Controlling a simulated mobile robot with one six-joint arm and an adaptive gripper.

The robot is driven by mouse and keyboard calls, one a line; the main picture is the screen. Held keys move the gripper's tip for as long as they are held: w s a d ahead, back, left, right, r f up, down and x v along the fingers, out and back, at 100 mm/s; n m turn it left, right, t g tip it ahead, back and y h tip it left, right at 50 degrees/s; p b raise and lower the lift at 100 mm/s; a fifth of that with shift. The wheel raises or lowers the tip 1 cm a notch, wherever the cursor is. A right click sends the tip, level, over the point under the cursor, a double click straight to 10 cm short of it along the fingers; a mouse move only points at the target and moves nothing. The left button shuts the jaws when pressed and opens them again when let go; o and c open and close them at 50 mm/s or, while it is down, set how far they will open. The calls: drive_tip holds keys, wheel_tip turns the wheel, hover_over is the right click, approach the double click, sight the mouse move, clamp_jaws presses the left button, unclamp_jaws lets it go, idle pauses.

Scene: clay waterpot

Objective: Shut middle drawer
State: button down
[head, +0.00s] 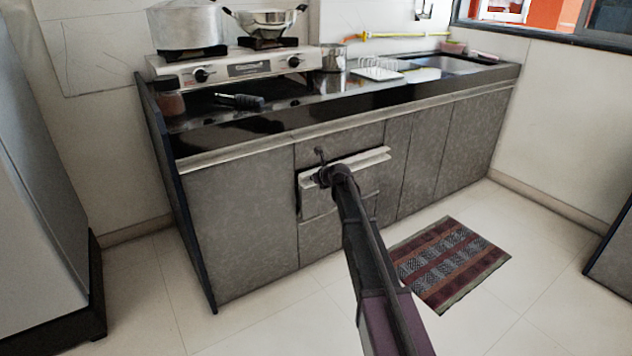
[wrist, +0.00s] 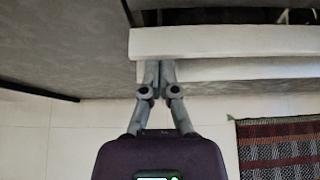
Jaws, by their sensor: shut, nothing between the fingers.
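The middle drawer (head: 368,162) is in the grey drawer stack of the counter in the head view. It stands partly open, with its pale edge jutting out past the cabinet face and a dark gap at its left side. Its pale edge also appears as a strip across the wrist view (wrist: 220,42). My gripper (head: 321,157) is at the left part of this drawer's front. In the wrist view my gripper (wrist: 158,66) has its fingers together and empty, with the tips at the pale strips. I cannot tell whether they touch. My arm hides part of the drawer fronts.
The top drawer (head: 362,139) and the bottom drawer (head: 318,238) look closed. The black counter (head: 400,92) carries a stove (head: 240,68) with pots. A striped mat (head: 448,262) lies on the floor at right. A grey appliance (head: 40,200) stands at left.

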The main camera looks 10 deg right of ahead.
idle(0.3)
drive_tip(key=shift+w+a, duration=0.3)
drive_tip(key=shift+w, duration=0.35)
drive_tip(key=shift+w+a, duration=0.3)
drive_tip(key=shift+w, duration=0.3)
drive_tip(key=shift+s, duration=0.1)
drive_tip(key=f+p+v, duration=0.1)
drive_tip(key=p+v, duration=0.4)
drive_tip(key=v, duration=0.8)
drive_tip(key=shift+s+d+f, duration=0.2)
drive_tip(key=shift+s+d, duration=0.1)
drive_tip(key=shift+s, duration=0.3)
